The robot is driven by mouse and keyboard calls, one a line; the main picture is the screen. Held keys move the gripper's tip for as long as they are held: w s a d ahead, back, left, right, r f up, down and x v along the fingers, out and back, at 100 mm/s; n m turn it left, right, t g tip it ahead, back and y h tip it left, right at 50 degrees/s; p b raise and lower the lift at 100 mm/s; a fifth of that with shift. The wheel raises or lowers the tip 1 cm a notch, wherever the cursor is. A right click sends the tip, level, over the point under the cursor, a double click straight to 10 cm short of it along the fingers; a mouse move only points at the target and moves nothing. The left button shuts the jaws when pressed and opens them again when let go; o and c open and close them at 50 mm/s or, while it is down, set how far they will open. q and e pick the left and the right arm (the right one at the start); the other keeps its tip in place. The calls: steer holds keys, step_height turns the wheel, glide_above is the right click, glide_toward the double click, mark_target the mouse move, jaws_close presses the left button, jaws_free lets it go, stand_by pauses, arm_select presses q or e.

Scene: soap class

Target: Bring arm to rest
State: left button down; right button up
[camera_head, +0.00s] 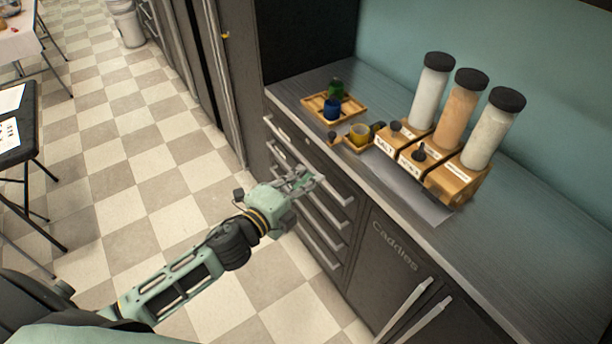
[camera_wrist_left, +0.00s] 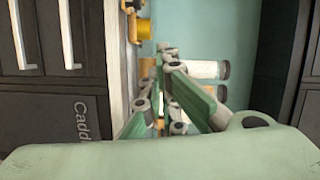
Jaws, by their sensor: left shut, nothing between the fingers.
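My left arm reaches in from the lower left in the head view. Its green gripper (camera_head: 300,180) is in front of the drawer fronts, near the top drawer handle. I cannot tell whether it touches the handle. The fingers are shut with nothing held. In the left wrist view the green fingers (camera_wrist_left: 165,85) point toward the teal wall, with the counter edge on their left. My right gripper is not in either view.
A grey counter (camera_head: 530,240) holds a wooden rack (camera_head: 458,188) with tall dark-lidded jars, and a wooden tray (camera_head: 352,108) with green and blue items. A yellow cup (camera_head: 359,134) stands between them. Drawers and a "Caddies" cabinet (camera_head: 385,265) are below.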

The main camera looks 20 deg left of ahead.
arm_select(q)
steer(key=shift+f, duration=0.1)
steer(key=s+a+f+n+g+y+b, duration=0.1)
steer(key=s+a+f+n+g+y, duration=0.2)
steer(key=f, duration=1)
steer(key=s+a+f+n+g+b, duration=0.25)
steer(key=s+f+n, duration=0.2)
steer(key=f, duration=0.85)
steer(key=s+a+f+n+g+y+b, duration=0.1)
steer(key=s+a+f+n+g+y, duration=0.25)
steer(key=f, duration=0.85)
steer(key=s+d+f+n+g+b, duration=0.1)
steer(key=s+f+n+g, duration=0.1)
steer(key=s+f, duration=0.5)
steer(key=s+d+f+n+g+h, duration=0.1)
steer(key=s+f, duration=0.6)
steer(key=s, duration=0.9)
steer(key=s+d+f+n+g+b, duration=0.1)
steer(key=s+f+n+g, duration=0.2)
steer(key=s+f, duration=0.4)
steer(key=s+n, duration=0.1)
steer(key=s, duration=0.4)
steer(key=shift+s+d+f+b, duration=0.25)
steer(key=shift+f+b, duration=0.1)
steer(key=shift+f, duration=0.05)
